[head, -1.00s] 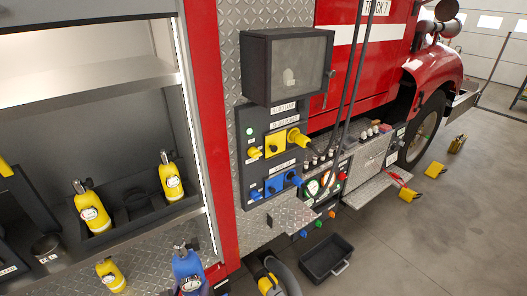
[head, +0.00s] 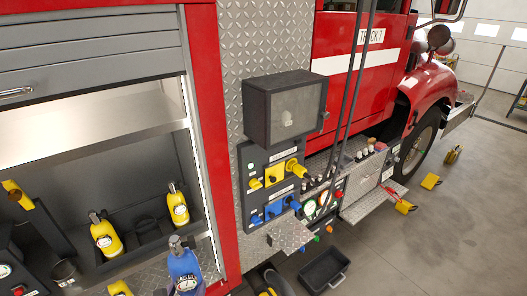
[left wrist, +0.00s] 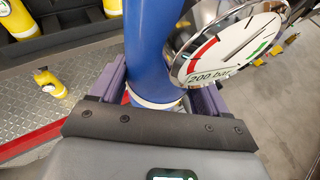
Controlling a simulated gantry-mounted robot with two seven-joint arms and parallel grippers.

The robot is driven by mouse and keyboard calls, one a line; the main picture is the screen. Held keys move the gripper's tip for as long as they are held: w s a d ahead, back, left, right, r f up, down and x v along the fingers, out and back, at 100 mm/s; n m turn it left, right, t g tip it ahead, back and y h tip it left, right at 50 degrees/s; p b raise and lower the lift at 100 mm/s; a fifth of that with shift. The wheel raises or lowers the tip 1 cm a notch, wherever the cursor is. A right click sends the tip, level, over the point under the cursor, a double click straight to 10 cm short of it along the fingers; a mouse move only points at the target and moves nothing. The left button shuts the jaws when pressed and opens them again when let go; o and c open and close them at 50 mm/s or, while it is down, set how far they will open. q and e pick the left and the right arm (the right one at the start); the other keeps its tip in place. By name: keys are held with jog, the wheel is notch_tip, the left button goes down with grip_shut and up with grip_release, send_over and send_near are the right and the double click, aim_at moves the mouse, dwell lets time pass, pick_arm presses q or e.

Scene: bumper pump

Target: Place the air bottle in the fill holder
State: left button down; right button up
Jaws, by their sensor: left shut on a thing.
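The blue air bottle (head: 184,266) stands near upright at the bottom of the head view, in front of the compartment. In the left wrist view the blue bottle (left wrist: 152,45) is between the purple fingers of my left gripper (left wrist: 158,92), which is shut on it. A round gauge marked 200 bar (left wrist: 228,50) sits beside the bottle. A dark round cup (head: 65,272) stands at the compartment's lower left, and an empty dark recess (head: 146,228) lies between two yellow bottles. I cannot tell which is the fill holder. My right gripper is not in view.
Yellow bottles (head: 106,236) and (head: 177,205) stand in the dark rack. A red post (head: 212,130) borders the compartment. A control panel (head: 272,185) and a black bin (head: 324,268) are to the right.

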aim_at(177, 288)
pick_arm(q)
notch_tip(177, 288, up, 6)
jog(key=p, duration=0.4)
jog(key=v, duration=0.4)
jog(key=shift+s+r, duration=0.15)
jog(key=shift+r, duration=0.05)
jog(key=s+f, duration=0.4)
jog(key=f, duration=0.1)
jog(key=shift+s, duration=0.35)
jog(key=shift+f, duration=0.15)
